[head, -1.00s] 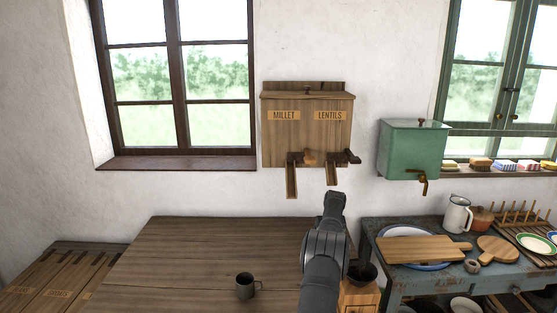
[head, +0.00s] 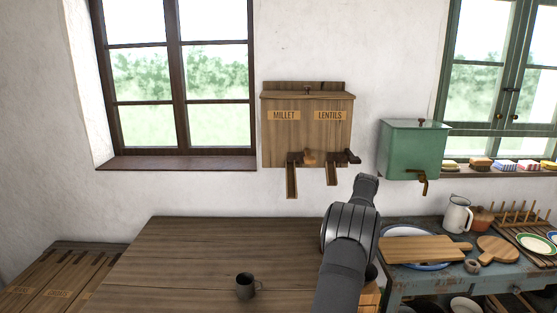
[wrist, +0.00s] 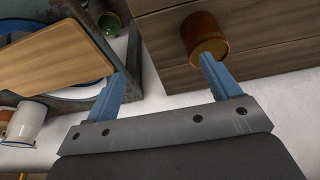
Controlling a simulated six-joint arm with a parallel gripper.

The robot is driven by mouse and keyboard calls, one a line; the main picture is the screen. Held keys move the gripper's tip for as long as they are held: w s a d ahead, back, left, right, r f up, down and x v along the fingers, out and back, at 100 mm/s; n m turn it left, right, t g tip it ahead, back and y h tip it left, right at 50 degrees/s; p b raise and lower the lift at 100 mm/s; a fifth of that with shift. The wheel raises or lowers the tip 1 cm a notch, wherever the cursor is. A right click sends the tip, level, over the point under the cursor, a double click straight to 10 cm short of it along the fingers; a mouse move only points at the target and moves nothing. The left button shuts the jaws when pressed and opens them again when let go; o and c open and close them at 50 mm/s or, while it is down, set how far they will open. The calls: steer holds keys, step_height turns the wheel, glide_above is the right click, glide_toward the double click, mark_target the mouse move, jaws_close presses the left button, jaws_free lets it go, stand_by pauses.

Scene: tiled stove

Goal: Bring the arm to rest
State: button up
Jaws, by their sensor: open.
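In the head view my arm reaches up from the bottom edge toward the wall and bends at a dark grey joint. My gripper itself does not show clearly there. In the wrist view my gripper (wrist: 162,62) is open, with its two blue fingers wide apart and nothing between them. Beyond one fingertip is a brown cylindrical vessel (wrist: 203,37) against wooden boards. I cannot tell whether the finger touches it.
A dark mug (head: 245,286) stands on the wooden table (head: 190,250). The millet and lentils dispenser (head: 307,135) and a green tank (head: 412,150) hang on the wall. The blue side table (head: 400,285) at right holds a cutting board (head: 425,249) and a white jug (head: 457,215).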

steer(key=s+a, duration=0.5)
steer(key=a, duration=0.7)
steer(key=s+a+n, duration=0.1)
steer(key=s+a, duration=0.5)
steer(key=a, duration=0.7)
steer(key=s+a+n, duration=0.1)
steer(key=s+a, duration=0.5)
steer(key=a, duration=0.6)
steer(key=shift+s+a+y, duration=0.2)
steer(key=shift+a+y, duration=0.05)
steer(key=shift+y, duration=0.05)
